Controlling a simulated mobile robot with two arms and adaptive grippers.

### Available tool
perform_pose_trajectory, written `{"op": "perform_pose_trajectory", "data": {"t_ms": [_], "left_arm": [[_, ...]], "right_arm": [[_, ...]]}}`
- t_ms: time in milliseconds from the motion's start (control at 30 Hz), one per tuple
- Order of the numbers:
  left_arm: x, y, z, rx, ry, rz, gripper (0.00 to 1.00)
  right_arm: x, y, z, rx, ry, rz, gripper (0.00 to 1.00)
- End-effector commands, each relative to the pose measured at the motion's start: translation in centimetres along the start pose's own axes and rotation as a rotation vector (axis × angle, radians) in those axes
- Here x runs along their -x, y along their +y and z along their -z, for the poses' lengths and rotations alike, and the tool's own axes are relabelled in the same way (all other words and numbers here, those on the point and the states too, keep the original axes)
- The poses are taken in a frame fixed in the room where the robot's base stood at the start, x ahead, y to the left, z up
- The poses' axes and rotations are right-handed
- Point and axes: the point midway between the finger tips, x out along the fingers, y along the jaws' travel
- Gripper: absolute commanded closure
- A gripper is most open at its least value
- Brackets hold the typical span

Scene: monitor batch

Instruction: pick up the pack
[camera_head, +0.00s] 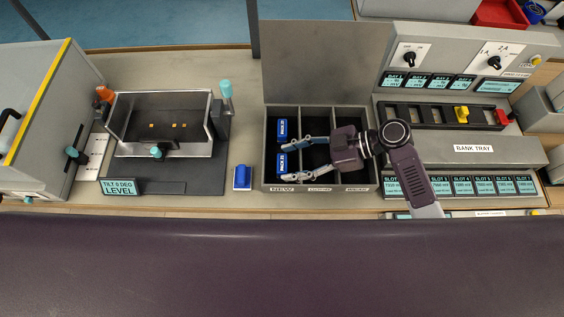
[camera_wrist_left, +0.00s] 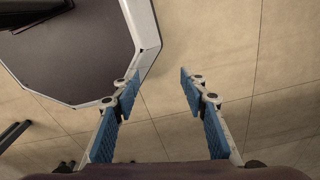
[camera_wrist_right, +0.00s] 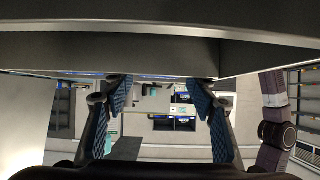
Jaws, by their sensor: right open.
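Two blue packs with white labels, a far one (camera_head: 282,130) and a near one (camera_head: 281,161), sit in the left compartment of a grey three-compartment box (camera_head: 320,188). A third blue pack (camera_head: 242,177) lies on the table left of the box. My right gripper (camera_head: 287,160) is open over the box, its fingers pointing left. In the head view its fingertips appear on either side of the near pack; contact and height are unclear. The right wrist view shows the fingers apart (camera_wrist_right: 160,95). My left gripper (camera_wrist_left: 160,78) is open and empty above the floor.
A tilting tray (camera_head: 160,148) on a dark base stands left of the loose pack. A bank tray (camera_head: 470,150) with labelled slots and a knob panel (camera_head: 465,58) stand right of the box. The box's raised lid (camera_head: 325,60) rises behind it.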

Motion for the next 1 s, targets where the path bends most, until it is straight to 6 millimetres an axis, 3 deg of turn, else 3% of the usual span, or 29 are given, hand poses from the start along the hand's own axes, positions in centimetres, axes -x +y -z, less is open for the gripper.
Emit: {"op": "perform_pose_trajectory", "data": {"t_ms": [200, 467, 800, 1000], "left_arm": [[1.0, 0.0, 0.3, 0.000, 0.003, 0.000, 0.60], [1.0, -0.1, 1.2, 0.000, 0.016, 0.001, 0.60], [1.0, -0.1, 1.2, 0.000, 0.017, 0.001, 0.60], [1.0, -0.1, 1.2, 0.000, 0.016, 0.001, 0.60]], "right_arm": [[-2.8, 0.0, 0.2, -0.001, 0.001, 0.001, 0.48], [-3.1, 0.0, 0.0, 0.001, 0.000, 0.000, 0.48], [-3.1, 0.0, 0.0, 0.001, 0.000, 0.000, 0.84], [-3.1, 0.0, 0.1, 0.001, 0.001, 0.000, 0.85]]}}
